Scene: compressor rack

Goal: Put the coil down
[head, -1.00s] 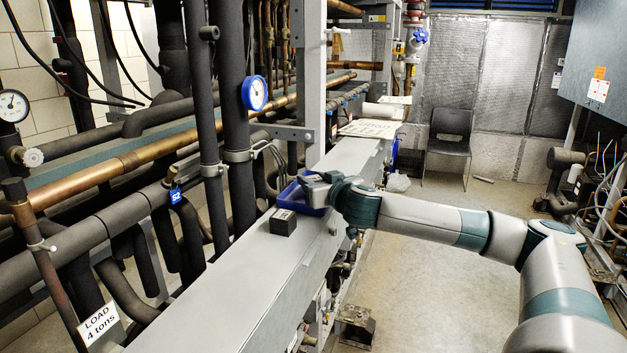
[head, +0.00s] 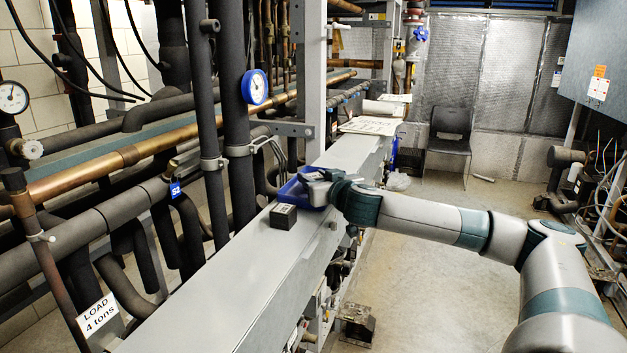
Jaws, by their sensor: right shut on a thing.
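My right gripper (head: 308,187) reaches in from the right and is low over a blue tray (head: 289,189) on the grey beam (head: 237,277). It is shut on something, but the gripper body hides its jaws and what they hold. I cannot make out a coil in the jaws. A small black block with a pale label (head: 283,217) sits on the beam just in front of the tray, apart from the jaws as far as I can see. I cannot tell whether this block is a coil. My left gripper is not in view.
Insulated pipes (head: 236,140) and a blue gauge (head: 255,87) stand left of the beam. White papers (head: 370,126) lie farther along it. The beam's near part is clear. A black chair (head: 449,140) stands at the back, with open floor before it.

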